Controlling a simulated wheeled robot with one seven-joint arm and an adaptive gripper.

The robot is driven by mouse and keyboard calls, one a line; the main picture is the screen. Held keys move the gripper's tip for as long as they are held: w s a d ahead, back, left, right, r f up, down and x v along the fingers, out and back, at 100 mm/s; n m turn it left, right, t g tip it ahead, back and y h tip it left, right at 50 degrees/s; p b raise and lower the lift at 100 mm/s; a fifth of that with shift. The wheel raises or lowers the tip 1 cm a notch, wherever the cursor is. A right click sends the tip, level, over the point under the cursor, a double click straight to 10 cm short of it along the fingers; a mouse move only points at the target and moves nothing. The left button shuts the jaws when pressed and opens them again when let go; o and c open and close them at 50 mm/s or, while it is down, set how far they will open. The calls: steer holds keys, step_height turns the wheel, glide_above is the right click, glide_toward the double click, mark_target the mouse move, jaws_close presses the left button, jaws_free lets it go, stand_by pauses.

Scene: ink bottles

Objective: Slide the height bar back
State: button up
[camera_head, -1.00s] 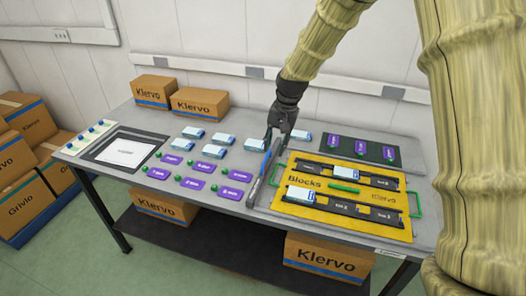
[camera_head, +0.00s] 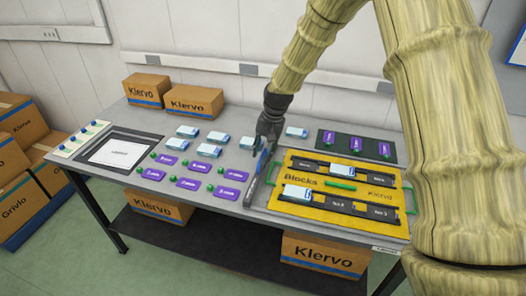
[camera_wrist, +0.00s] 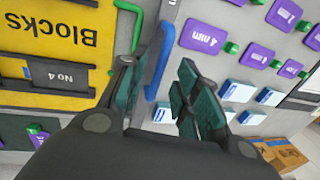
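The height bar (camera_head: 252,190) is a long grey bar on the table along the left edge of the yellow Blocks board (camera_head: 277,203). Its blue handle (camera_head: 262,164) also shows in the wrist view (camera_wrist: 163,60). My gripper (camera_head: 264,148) is low over the far end of the bar, beside the handle. In the wrist view my gripper (camera_wrist: 157,85) is open, with its dark green fingers apart and the handle showing in the gap between them. I cannot tell whether either finger touches the handle.
White-and-blue blocks (camera_head: 220,138) and purple labels (camera_head: 187,184) with green knobs lie left of the bar. A black strip with purple labels (camera_head: 357,145) is behind the board. A green handle (camera_wrist: 133,12) is close to the fingers. Cardboard boxes (camera_head: 193,101) stand at the back left.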

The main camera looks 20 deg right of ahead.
steer(key=shift+a+f, duration=0.15)
steer(key=shift+f, duration=0.55)
jaws_close()
